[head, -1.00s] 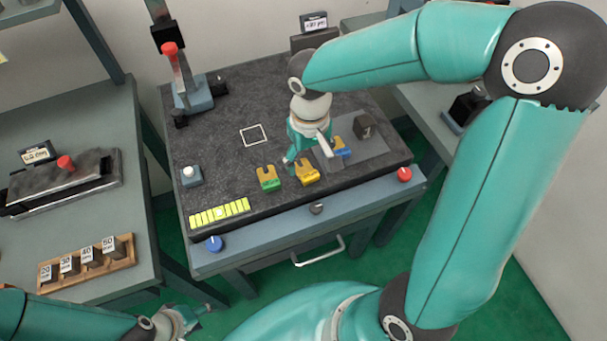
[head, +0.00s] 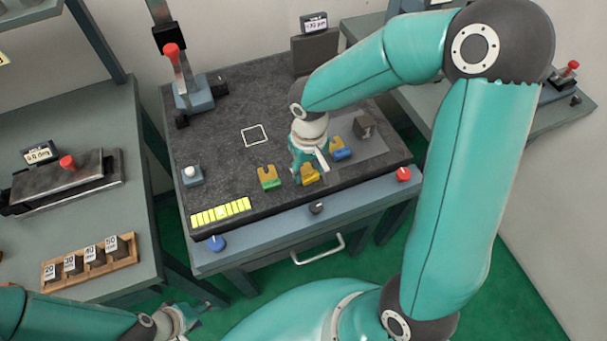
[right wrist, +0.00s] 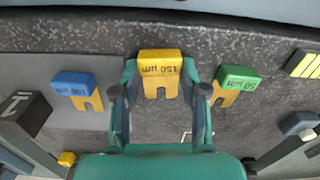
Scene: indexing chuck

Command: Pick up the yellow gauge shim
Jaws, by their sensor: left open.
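The yellow gauge shim (head: 311,176), a forked plate with a yellow grip, lies on the dark stone plate near its front edge. In the right wrist view the shim (right wrist: 159,65), marked 150 µm, sits between the two fingers of my right gripper (right wrist: 160,75). That gripper is open, with a small gap showing on each side of the shim. In the head view my right gripper (head: 308,170) partly covers the shim. My left gripper (head: 182,322) is open and empty at the bottom left, off the plate.
A green shim (head: 269,178) lies left of the yellow one; a blue shim (head: 342,154) lies to its right. A dark block (head: 365,128) stands beyond the blue shim. A yellow strip (head: 221,212) lies at front left. The white square's area (head: 254,135) is clear.

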